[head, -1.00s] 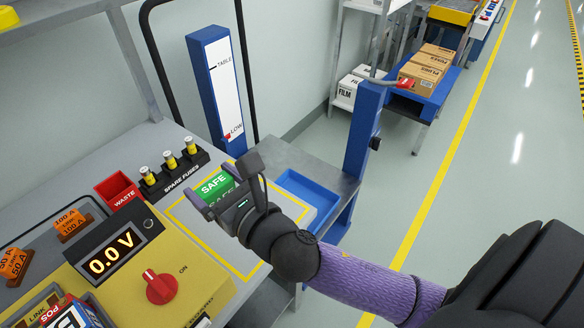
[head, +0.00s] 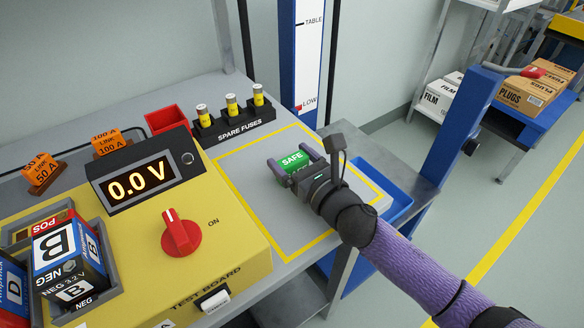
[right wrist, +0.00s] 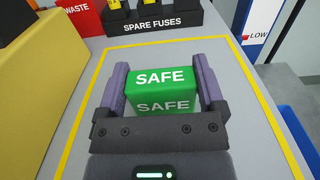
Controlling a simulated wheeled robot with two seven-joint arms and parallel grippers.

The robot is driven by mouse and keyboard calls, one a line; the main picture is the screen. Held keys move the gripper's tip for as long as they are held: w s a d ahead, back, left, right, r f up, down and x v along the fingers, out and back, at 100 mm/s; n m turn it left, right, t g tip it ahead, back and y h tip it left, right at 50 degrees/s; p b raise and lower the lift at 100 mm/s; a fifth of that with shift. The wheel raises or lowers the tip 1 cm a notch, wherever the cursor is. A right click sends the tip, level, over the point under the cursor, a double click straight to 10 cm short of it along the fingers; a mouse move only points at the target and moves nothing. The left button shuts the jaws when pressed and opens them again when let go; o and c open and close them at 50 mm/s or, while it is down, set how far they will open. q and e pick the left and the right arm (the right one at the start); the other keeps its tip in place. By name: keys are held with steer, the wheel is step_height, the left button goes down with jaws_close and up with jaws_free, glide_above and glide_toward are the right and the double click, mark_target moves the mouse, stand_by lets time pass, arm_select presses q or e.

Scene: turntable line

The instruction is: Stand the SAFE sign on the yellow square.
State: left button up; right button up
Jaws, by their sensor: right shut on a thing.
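The green SAFE sign (head: 293,161) is between the fingers of my right gripper (head: 297,166), which is shut on it. In the right wrist view the sign (right wrist: 162,90) shows two faces lettered SAFE, with a purple-grey finger on each side. The yellow square (head: 240,203) is a yellow outline on the grey bench, and it also shows in the right wrist view (right wrist: 68,118). The sign is inside the outline as seen from above. I cannot tell whether its bottom touches the bench. My left gripper is not in view.
The yellow test board (head: 215,240) with a red knob (head: 181,233) stands left of the square. The spare fuses rack (head: 233,123) and red waste bin (head: 168,120) are behind it. A blue tray (head: 397,200) lies to the right. The bench inside the outline is otherwise clear.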

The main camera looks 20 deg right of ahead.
steer(key=shift+r, duration=0.1)
steer(key=o, duration=0.9)
steer(key=shift+o, duration=0.3)
steer(key=shift+s+p, duration=0.15)
steer(key=shift+p, duration=0.15)
steer(key=p+v, duration=0.1)
steer(key=v, duration=0.9)
steer(key=shift+s+d, duration=0.2)
steer(key=shift+s, duration=0.15)
steer(key=shift+s+d+r, duration=0.1)
steer(key=shift+s+d, duration=0.05)
steer(key=shift+s, duration=0.3)
